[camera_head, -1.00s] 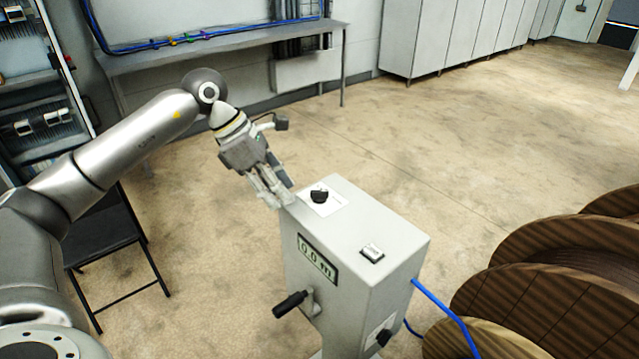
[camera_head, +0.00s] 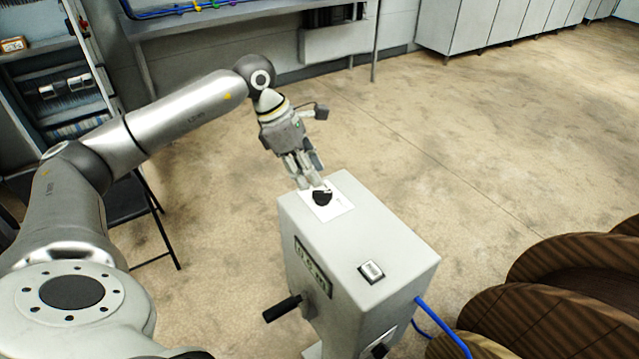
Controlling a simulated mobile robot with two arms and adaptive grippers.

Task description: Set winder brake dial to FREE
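The black dial (camera_head: 322,198) sits on a white plate (camera_head: 340,209) at the far end of the grey cabinet's top (camera_head: 350,240). The dial's markings are too small to read, so its setting cannot be told. My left gripper (camera_head: 311,182) comes from the back left and points down, its fingertips right at the far side of the dial. Whether the fingers touch the dial or are apart from each other is not clear. My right gripper is not in view.
The cabinet also carries a switch (camera_head: 371,271), a small display (camera_head: 313,267), a black crank handle (camera_head: 282,308) and a dark knob low on its right side (camera_head: 380,350). Floor behind is clear.

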